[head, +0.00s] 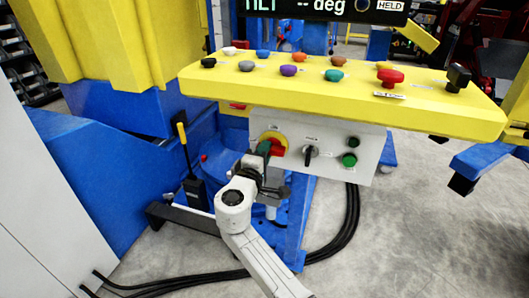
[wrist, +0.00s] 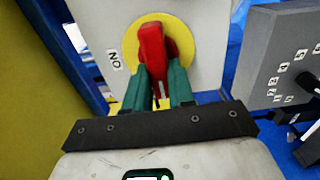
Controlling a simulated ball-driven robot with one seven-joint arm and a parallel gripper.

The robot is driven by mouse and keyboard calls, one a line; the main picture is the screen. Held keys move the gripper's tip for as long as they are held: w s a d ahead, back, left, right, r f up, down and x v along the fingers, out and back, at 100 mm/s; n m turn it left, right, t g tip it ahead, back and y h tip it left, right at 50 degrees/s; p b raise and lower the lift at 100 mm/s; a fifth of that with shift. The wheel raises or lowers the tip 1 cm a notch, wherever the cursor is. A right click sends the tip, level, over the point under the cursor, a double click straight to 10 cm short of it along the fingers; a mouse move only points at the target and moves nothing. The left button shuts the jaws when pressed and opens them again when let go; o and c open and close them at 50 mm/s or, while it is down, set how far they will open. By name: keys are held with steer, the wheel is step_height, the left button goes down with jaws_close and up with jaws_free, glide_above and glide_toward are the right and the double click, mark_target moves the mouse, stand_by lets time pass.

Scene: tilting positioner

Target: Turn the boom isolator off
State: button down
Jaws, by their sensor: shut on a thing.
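The boom isolator is a red rotary handle (head: 278,147) on a round yellow plate (head: 268,138), set on a grey box under the yellow console. In the wrist view the red handle (wrist: 152,45) stands upright on the yellow disc (wrist: 184,40), with an "ON" label (wrist: 115,60) to its left. My gripper (head: 264,150) is at the handle. In the wrist view its green fingers (wrist: 160,82) are shut on the lower part of the handle, one on each side. The fingers hide part of the handle.
The grey box (head: 320,131) also carries a black selector switch (head: 310,153) and green buttons (head: 350,159) right of the isolator. The yellow console (head: 330,90) with coloured knobs overhangs it.

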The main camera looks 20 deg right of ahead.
steer(key=shift+w+r, duration=0.1)
steer(key=shift+r, duration=0.05)
steer(key=c, duration=1)
jaws_free()
steer(key=shift+d, duration=0.1)
steer(key=shift+o, duration=0.2)
steer(key=p+v, duration=0.1)
steer(key=v, duration=0.9)
steer(key=shift+s+a+p, duration=0.25)
steer(key=shift+s+p, duration=0.05)
steer(key=shift+p, duration=0.1)
